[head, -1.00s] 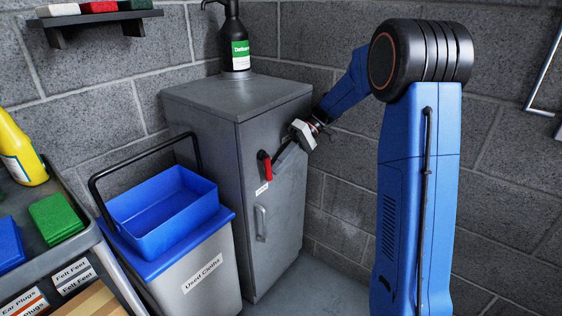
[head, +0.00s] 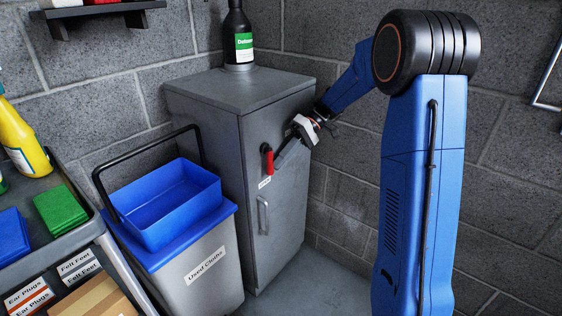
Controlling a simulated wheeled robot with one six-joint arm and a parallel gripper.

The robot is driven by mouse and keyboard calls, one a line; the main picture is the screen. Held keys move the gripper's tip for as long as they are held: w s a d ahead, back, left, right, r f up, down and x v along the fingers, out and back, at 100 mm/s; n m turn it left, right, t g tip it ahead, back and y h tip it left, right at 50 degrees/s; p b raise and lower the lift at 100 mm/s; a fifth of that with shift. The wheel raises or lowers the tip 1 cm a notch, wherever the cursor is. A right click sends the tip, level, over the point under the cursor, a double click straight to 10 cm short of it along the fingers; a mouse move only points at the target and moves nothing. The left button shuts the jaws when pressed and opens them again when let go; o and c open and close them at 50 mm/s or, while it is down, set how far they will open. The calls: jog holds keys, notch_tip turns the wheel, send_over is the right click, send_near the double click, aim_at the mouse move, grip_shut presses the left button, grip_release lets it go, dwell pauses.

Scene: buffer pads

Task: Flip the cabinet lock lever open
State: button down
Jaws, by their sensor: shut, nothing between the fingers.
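The grey cabinet (head: 220,125) stands against the block wall, its door shut. Its red lock lever (head: 268,160) is on the upper left of the door front and hangs downward. A small label sits just below the lever. My gripper (head: 280,165) is shut, with its dark fingers pointing down and left, close to the right side of the lever. I cannot tell whether the fingertips touch it. My blue arm reaches in from the right.
A grey door handle (head: 262,215) is below the lever. A bin (head: 203,270) labelled Used Cloths, with a blue tray (head: 165,215) on top, stands left of the cabinet. A dark bottle (head: 238,38) stands on the cabinet. A cart (head: 75,235) is at the left.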

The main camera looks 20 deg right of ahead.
aim_at(269, 147)
notch_tip(269, 147, up, 10)
jog(key=shift+f, duration=0.1)
dwell(0.4)
jog(key=s+d+f+m+t+h, duration=0.15)
jog(key=s+m+t+h, duration=0.35)
jog(key=s, duration=1.4)
jog(key=s+d+f+t+h, duration=0.2)
jog(key=s+d+f, duration=0.1)
jog(key=s, duration=0.4)
jog(key=s+d+f+m+t+h, duration=0.1)
jog(key=s+d+f+t+h, duration=0.1)
jog(key=s, duration=0.5)
jog(key=shift+s+d+f+h, duration=0.25)
jog(key=shift+d+f+h, duration=0.45)
jog(key=shift+d, duration=0.35)
